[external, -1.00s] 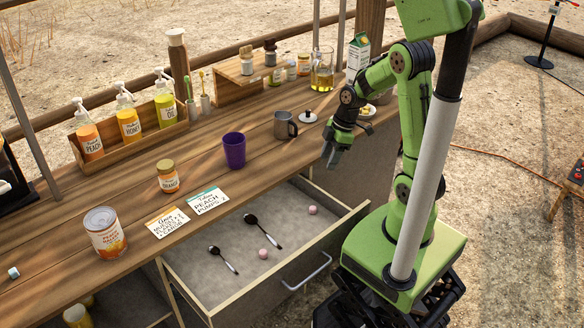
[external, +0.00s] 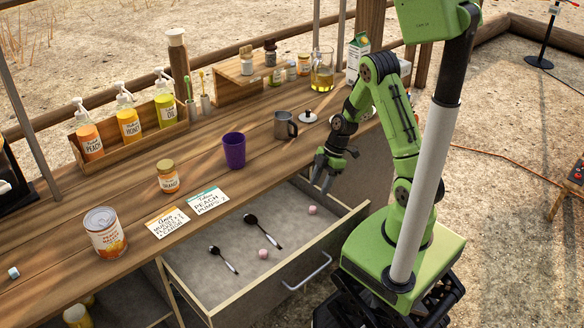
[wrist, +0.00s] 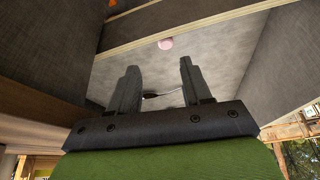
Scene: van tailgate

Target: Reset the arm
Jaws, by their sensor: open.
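My gripper (external: 322,184) is open and empty. In the external view it hangs over the right end of the open drawer, near the counter's front edge. In the wrist view its two dark fingers (wrist: 155,85) are spread apart, with the drawer floor beyond them. The green arm reaches up from its green base at the right and bends down to the gripper. Whether the fingertips are below the drawer's rim I cannot tell.
The open drawer (external: 340,222) holds two dark spoons (external: 250,222) and pink balls (external: 312,210). On the counter stand a purple cup (external: 234,150), a metal pitcher (external: 285,126), an orange jar (external: 168,176) and a can (external: 105,232). Open ground lies to the right.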

